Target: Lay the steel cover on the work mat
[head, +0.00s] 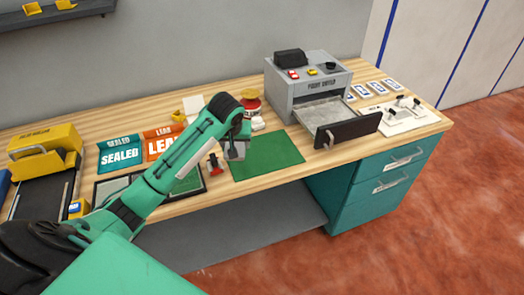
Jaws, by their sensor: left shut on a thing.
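The green work mat (268,156) lies flat on the wooden bench, with its middle and right part bare. My left gripper (235,152) points down at the mat's left edge. It is shut on a small grey metal piece, which looks like the steel cover (239,149). The gripper and wrist hide part of this piece, and I cannot tell whether it touches the mat. My right gripper is out of view.
A grey tester box (309,98) with an open drawer (347,130) stands right of the mat. A white board (402,117) lies farther right.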

